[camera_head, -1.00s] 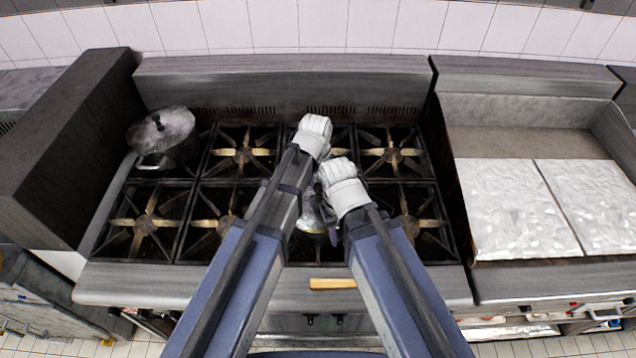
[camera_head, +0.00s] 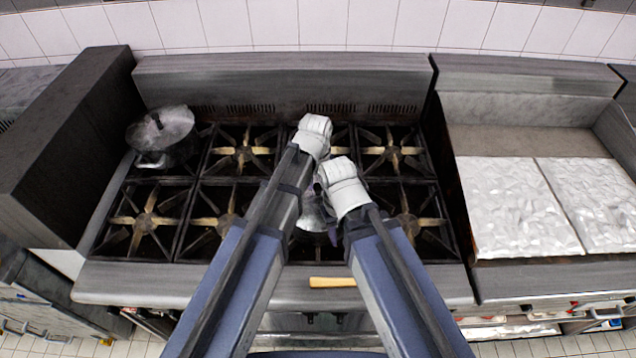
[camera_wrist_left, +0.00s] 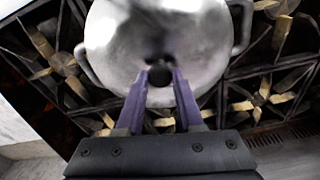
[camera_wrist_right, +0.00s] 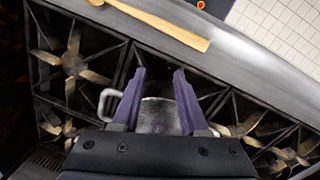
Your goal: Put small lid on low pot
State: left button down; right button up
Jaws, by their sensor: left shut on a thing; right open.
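My left gripper (camera_wrist_left: 160,72) is shut on the dark knob (camera_wrist_left: 161,76) of a round silver lid (camera_wrist_left: 150,40). In the left wrist view the lid is over a silver low pot, whose side handles (camera_wrist_left: 243,25) stick out on both sides. Whether the lid is fully seated cannot be told. In the head view the arms hide most of the pot and lid; a silver part (camera_head: 312,212) shows between them. My right gripper (camera_wrist_right: 160,78) is open, with part of a silver surface (camera_wrist_right: 158,116) between its fingers and a pot handle (camera_wrist_right: 108,103) beside it.
A second pot (camera_head: 156,161) with a lid (camera_head: 160,129) stands on the back left burner. A wooden utensil (camera_head: 332,282) lies at the stove's front edge. Several left burners (camera_head: 146,220) are bare. White boards (camera_head: 515,205) lie on the right counter.

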pick_arm(q)
jog(key=shift+f+b, duration=0.3)
jog(key=shift+f, duration=0.05)
dwell(0.4)
grip_release()
dwell(0.6)
notch_tip(320, 180, up, 8)
jog(key=p, duration=0.8)
jog(key=shift+r, duration=0.1)
dwell(0.4)
